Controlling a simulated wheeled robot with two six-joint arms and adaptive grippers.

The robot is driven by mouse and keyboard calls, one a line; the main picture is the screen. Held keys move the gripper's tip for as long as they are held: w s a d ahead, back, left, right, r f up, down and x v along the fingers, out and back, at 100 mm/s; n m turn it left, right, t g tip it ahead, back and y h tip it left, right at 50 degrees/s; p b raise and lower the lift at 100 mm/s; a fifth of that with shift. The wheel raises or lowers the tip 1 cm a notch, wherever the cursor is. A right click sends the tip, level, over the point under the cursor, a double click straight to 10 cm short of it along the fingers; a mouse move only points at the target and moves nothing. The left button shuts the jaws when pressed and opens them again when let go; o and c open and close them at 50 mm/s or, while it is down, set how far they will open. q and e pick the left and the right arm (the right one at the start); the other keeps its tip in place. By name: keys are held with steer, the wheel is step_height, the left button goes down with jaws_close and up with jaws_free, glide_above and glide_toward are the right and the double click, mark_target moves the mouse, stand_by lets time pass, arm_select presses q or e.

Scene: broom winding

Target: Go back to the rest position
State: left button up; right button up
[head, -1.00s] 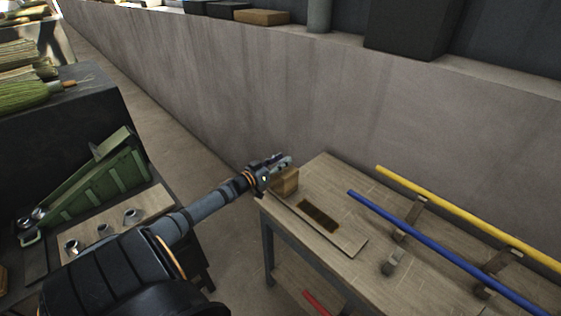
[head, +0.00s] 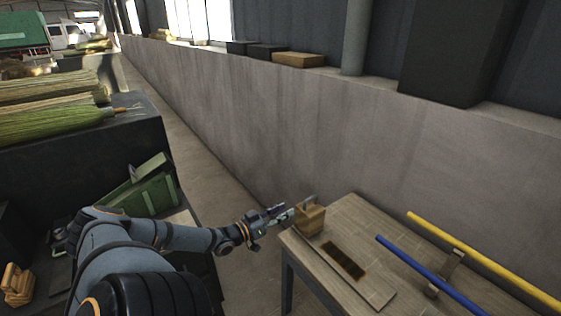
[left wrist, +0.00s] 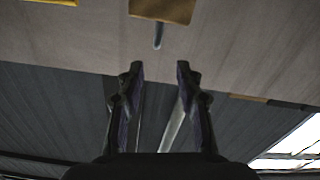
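My left gripper (head: 284,213) reaches in from the left in the head view, beside the near left corner of the wooden table. A wooden block (head: 309,218) stands on that corner, close to the fingertips; I cannot tell in the head view whether they touch it. In the left wrist view the two fingers (left wrist: 158,72) are apart with nothing between them. A wooden piece (left wrist: 162,10) shows beyond the fingertips there, apart from them. My right gripper is in neither view.
The wooden table (head: 360,215) carries a blue rod (head: 425,264) and a yellow rod (head: 480,258) on supports. A dark bench (head: 75,140) with brooms (head: 60,127) and a green box (head: 150,192) stand at left. A grey wall (head: 270,130) runs behind. The floor gap between bench and table is open.

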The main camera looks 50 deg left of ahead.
arm_select(q)
steer(key=shift+s, duration=0.25)
stand_by(0.4)
steer(key=s+a+f+g+y, duration=0.2)
steer(key=s+a+f, duration=0.25)
steer(key=f, duration=0.45)
steer(key=s+a+f+g+y, duration=0.25)
steer(key=s+f, duration=0.25)
steer(key=f, duration=0.4)
steer(key=s+d+f+g, duration=0.1)
steer(key=s+f+g, duration=0.1)
steer(key=s+f, duration=0.3)
steer(key=s+d+f+g, duration=0.1)
steer(key=s+f+g, duration=0.15)
steer(key=f, duration=0.55)
steer(key=s+d+f+g, duration=0.4)
steer(key=s+d+f, duration=0.8)
steer(key=d+f, duration=0.15)
steer(key=s+d+f+g+h, duration=0.1)
steer(key=s+d+f+g, duration=0.1)
steer(key=d, duration=0.5)
steer(key=s+d+f+m+g+h, duration=0.1)
steer(key=s+d+f, duration=0.3)
steer(key=s+d, duration=0.2)
steer(key=shift+d+f+m+g, duration=0.2)
steer(key=shift+d+m+g, duration=0.15)
steer(key=shift+d, duration=0.2)
